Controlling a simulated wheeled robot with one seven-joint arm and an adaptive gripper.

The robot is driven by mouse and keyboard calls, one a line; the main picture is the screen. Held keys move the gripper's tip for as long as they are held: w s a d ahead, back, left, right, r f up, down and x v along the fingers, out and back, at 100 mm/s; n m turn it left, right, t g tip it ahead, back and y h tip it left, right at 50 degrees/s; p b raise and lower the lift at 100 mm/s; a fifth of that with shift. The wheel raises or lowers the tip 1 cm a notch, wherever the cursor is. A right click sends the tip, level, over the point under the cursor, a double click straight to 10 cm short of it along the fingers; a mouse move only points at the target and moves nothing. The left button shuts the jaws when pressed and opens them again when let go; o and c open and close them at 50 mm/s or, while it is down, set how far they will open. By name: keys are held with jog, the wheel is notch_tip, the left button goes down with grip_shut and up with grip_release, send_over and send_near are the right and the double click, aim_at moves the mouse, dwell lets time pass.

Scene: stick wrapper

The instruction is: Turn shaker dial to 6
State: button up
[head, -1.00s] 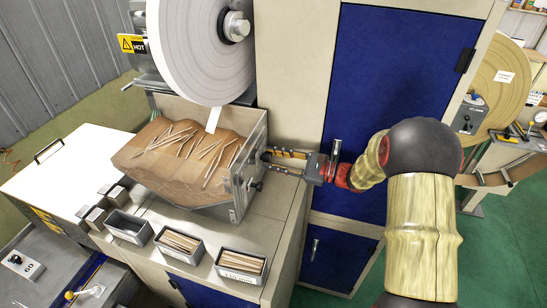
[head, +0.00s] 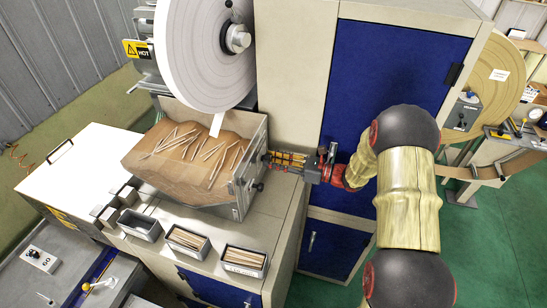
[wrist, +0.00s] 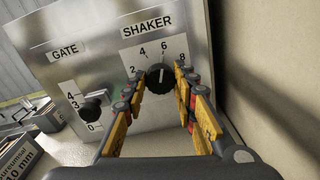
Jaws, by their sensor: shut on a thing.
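The black shaker dial (wrist: 159,77) sits under the SHAKER label on the grey metal panel (wrist: 120,65) in the wrist view. Its scale shows 2, 4, 6 and 8. A pale pointer mark on the dial points upward, close to the 6. My gripper (wrist: 160,82) is shut on the dial, with one orange and grey finger at its left and the other at its right. In the head view my gripper (head: 268,159) reaches the right side wall of the stick hopper (head: 190,165), and the dial is hidden.
A blue and beige cabinet (head: 385,100) rises behind my arm. Small stick bins (head: 243,261) line the front ledge. A large white paper roll (head: 190,50) hangs above the hopper.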

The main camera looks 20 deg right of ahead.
dwell(0.3)
jog(key=o, duration=1.2)
jog(key=v, duration=1.2)
jog(key=shift+d, duration=0.1)
